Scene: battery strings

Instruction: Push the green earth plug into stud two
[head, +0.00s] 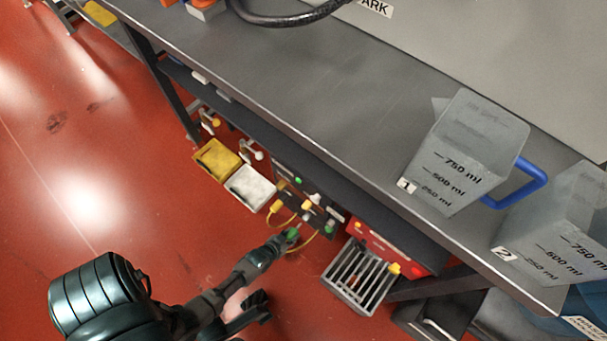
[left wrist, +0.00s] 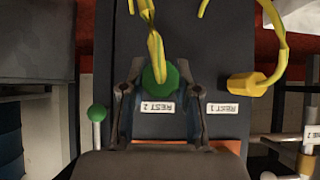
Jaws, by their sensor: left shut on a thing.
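The green earth plug (left wrist: 160,78), with a yellow cable from its far end, sits between the fingers of my left gripper (left wrist: 161,95), which is shut on it. It is at the label REST 2 (left wrist: 157,107); whether it touches the panel there is unclear. In the head view the green plug (head: 292,233) shows at the tip of my left gripper (head: 284,241), beside the low panel. A small green piece (head: 330,227) is to its right. I cannot tell which fitting is stud two. My right gripper is not in view.
A yellow plug (left wrist: 247,84) lies by the REST 1 label. A green-knobbed rod (left wrist: 97,113) stands left of the gripper. The grey bench (head: 300,110) overhangs the panel. A grey slatted crate (head: 358,278) stands to the right. The red floor (head: 120,190) is clear at left.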

